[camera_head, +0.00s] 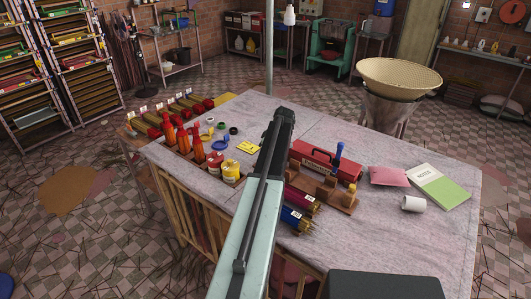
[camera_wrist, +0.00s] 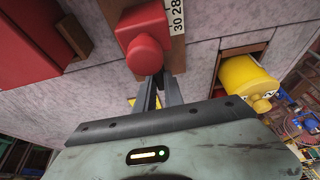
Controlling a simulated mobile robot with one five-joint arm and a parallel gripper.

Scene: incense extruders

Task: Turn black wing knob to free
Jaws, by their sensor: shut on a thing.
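In the wrist view, my gripper (camera_wrist: 160,88) has its two dark fingers close together at the red extruder (camera_wrist: 140,22), just below its rounded red end piece (camera_wrist: 147,56). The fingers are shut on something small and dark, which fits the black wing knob. Its wings cannot be made out, so its angle cannot be told. A white scale strip (camera_wrist: 177,17) marked 30 and 28 runs beside the red body. In the head view, my arm reaches across the table, and its far end (camera_head: 284,118) hides the fingers and the knob.

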